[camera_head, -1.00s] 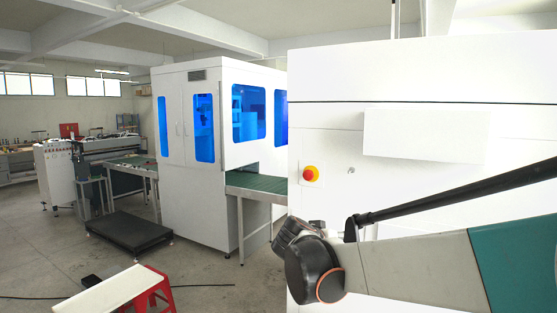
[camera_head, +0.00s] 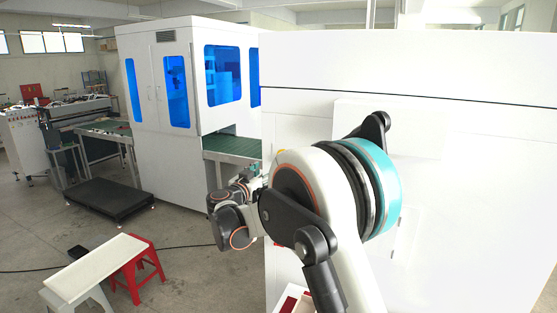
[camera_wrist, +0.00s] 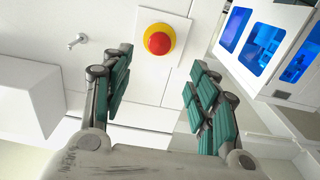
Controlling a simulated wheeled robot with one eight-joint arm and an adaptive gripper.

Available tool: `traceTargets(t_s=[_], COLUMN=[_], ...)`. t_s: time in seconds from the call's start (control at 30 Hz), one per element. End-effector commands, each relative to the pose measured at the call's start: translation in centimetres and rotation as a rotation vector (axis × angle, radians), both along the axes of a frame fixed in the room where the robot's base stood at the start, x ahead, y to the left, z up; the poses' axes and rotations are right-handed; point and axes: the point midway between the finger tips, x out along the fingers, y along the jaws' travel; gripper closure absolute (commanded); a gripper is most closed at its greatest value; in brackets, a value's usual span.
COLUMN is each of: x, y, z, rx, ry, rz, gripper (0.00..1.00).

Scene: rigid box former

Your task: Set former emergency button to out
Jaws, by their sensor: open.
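The former's emergency button (camera_wrist: 158,40) is a red mushroom head on a yellow round base, on the white panel of the former (camera_wrist: 130,18). It shows at the top middle of the wrist view. My gripper (camera_wrist: 161,62) is open and empty. Its two green-padded fingers stand to the left and right, with the button between and beyond their tips. I see no finger touching the button. In the head view my arm covers the button's place on the white former (camera_head: 480,180), and the gripper's fingers cannot be made out clearly.
A small metal knob (camera_wrist: 77,41) and a protruding white box (camera_wrist: 27,100) are on the panel left of the button. A white cabinet with blue windows (camera_head: 190,95) stands left of the former. A white-topped bench (camera_head: 96,262) and a red stool (camera_head: 138,275) stand on the floor.

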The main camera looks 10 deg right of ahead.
Motion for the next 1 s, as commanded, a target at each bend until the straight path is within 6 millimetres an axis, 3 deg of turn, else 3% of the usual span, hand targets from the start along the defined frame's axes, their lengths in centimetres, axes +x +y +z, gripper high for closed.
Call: traceTargets(t_s=[0.5,0.7,1.0], x=[7.6,8.7,8.9], y=[-5.6,-6.4,-6.5], z=[0.2,0.1,0.0], rx=[0.000,0.000,0.000], ry=[0.001,0.001,0.001], rz=[-0.001,-0.001,0.000], gripper=[0.46,0.46,0.46])
